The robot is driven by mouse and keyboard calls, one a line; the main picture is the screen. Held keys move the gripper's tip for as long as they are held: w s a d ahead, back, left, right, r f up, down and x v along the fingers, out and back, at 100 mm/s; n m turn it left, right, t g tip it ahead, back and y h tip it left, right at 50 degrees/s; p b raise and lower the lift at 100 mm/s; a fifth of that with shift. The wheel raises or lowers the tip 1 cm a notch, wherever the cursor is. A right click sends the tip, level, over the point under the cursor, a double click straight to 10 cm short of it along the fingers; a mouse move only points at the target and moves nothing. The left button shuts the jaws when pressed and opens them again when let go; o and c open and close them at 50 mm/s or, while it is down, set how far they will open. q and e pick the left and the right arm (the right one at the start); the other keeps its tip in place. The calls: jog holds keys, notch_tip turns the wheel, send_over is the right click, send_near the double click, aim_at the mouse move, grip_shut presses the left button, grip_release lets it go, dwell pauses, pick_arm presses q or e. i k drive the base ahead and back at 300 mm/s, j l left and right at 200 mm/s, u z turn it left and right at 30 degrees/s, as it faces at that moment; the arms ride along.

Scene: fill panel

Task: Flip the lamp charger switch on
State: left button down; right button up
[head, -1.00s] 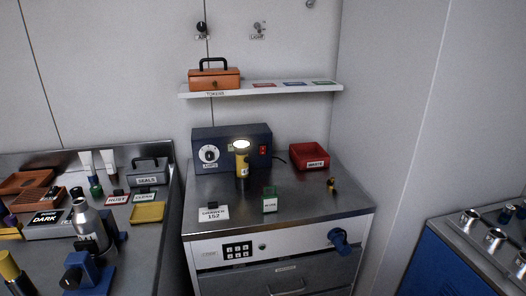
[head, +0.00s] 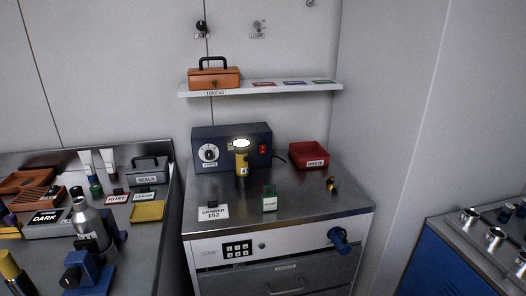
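The lamp charger is a dark blue box (head: 232,140) at the back of the metal cabinet top. Its front has a white round dial (head: 209,153) at the left and a small red switch (head: 263,149) at the right. I cannot tell the switch's position at this size. A yellow lamp (head: 242,160) with a bright glowing top stands upright in front of the box and hides part of its front. Neither of my grippers is in the head view.
A small green holder (head: 269,200), a white label card (head: 213,212) and a small brass piece (head: 333,184) are on the cabinet top. A shelf (head: 262,89) with an orange toolbox (head: 213,77) hangs above. The left bench is crowded.

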aim_at(262, 147)
jog(key=i+l+z, duration=0.1)
jog(key=i+l, duration=0.85)
jog(key=l, duration=0.15)
